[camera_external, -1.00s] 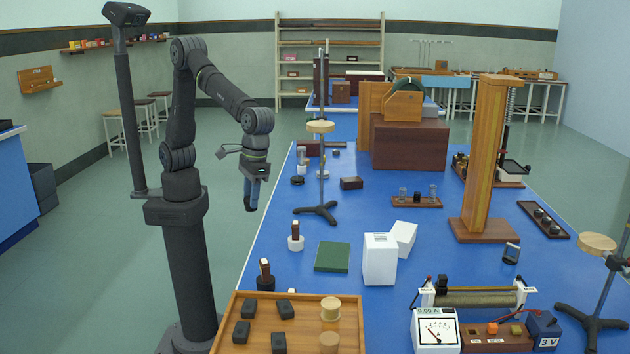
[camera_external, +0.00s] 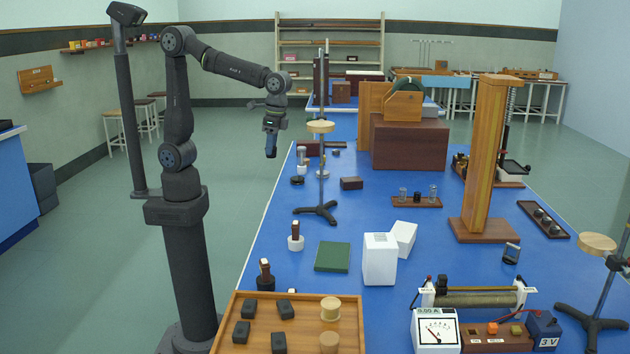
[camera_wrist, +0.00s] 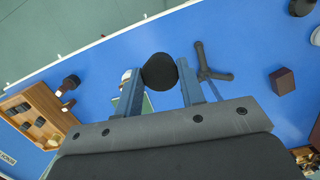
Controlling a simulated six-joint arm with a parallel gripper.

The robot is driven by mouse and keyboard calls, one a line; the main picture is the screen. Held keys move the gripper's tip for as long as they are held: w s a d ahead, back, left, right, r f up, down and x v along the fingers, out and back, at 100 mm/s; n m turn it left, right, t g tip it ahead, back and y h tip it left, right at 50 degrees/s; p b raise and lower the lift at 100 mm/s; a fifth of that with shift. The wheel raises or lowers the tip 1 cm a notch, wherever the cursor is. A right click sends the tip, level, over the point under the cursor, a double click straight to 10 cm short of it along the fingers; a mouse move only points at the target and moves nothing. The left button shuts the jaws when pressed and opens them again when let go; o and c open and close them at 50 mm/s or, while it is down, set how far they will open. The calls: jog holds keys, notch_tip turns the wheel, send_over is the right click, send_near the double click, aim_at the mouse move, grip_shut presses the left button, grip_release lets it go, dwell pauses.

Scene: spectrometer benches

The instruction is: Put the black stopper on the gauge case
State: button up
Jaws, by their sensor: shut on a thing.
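My gripper (camera_external: 270,151) is raised in the air, left of the blue bench. In the wrist view, my gripper (camera_wrist: 160,90) is shut on the black stopper (camera_wrist: 160,70), a rounded black piece between its two blue-grey fingers. The stopper is not distinct in the external view. I cannot tell for sure which thing is the gauge case. A small dark brown box (camera_external: 351,183) lies on the bench, right of the stand's foot; it also shows in the wrist view (camera_wrist: 282,80). A white dial meter (camera_external: 435,328) stands at the front of the bench.
A tripod stand (camera_external: 323,160) rises from the bench just right of my gripper. A green pad (camera_external: 332,256) and white blocks (camera_external: 379,260) lie nearer. A wooden tray (camera_external: 257,331) with several black blocks is at the front left. Bare blue bench lies around the brown box.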

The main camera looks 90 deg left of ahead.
jog(key=w+a+f+n+t+h, duration=0.1)
jog(key=w+a+n, duration=0.3)
jog(key=a+n, duration=0.65)
jog(key=w+a+f+n+t+h, duration=0.15)
jog(key=w+a+n, duration=0.4)
jog(key=a, duration=0.85)
jog(key=n+y, duration=0.3)
jog(key=n, duration=2.3)
send_over(299, 143)
jog(key=shift+t, duration=0.45)
jog(key=f, duration=1)
jog(key=shift+s+d+f, duration=0.1)
jog(key=shift+d+f, duration=0.15)
jog(key=shift+f, duration=0.15)
jog(key=shift+s+a+f, duration=0.15)
jog(key=shift+a+f, duration=0.1)
jog(key=shift+f, duration=1.9)
